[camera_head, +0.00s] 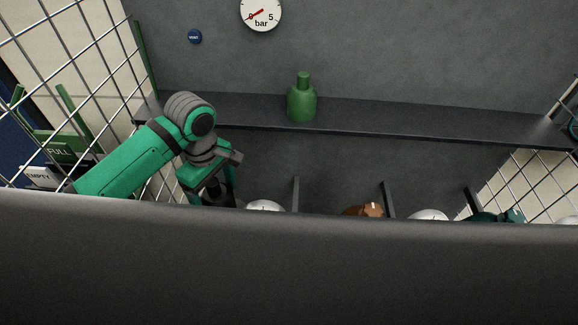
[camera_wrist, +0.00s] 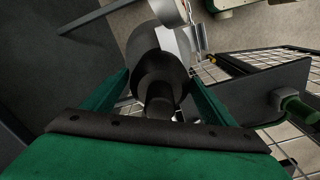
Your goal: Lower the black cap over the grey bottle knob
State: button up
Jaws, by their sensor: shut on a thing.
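My gripper (camera_head: 214,186) is at the left in the head view, below the shelf and just above the dark foreground edge. It is shut on the black cap (camera_head: 217,195). In the wrist view the black cap (camera_wrist: 160,70) has a wide round body, and its narrow stem sits between the fingers of my gripper (camera_wrist: 160,102). A light grey piece (camera_wrist: 174,38) shows past the cap's far side, apparently behind it. The cap hides most of what lies there. I cannot make out the grey bottle knob for certain, nor whether the cap touches it.
A green bottle (camera_head: 302,103) stands on the dark wall shelf (camera_head: 400,119). White rounded tops (camera_head: 264,205), a brown thing (camera_head: 364,210) and a teal thing (camera_head: 494,216) show between upright dividers (camera_head: 388,199). Wire mesh (camera_head: 75,75) closes the left side. The foreground edge hides the lower area.

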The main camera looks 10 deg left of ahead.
jog(key=shift+f, duration=0.25)
jog(key=o, duration=1.3)
jog(key=shift+o, duration=0.2)
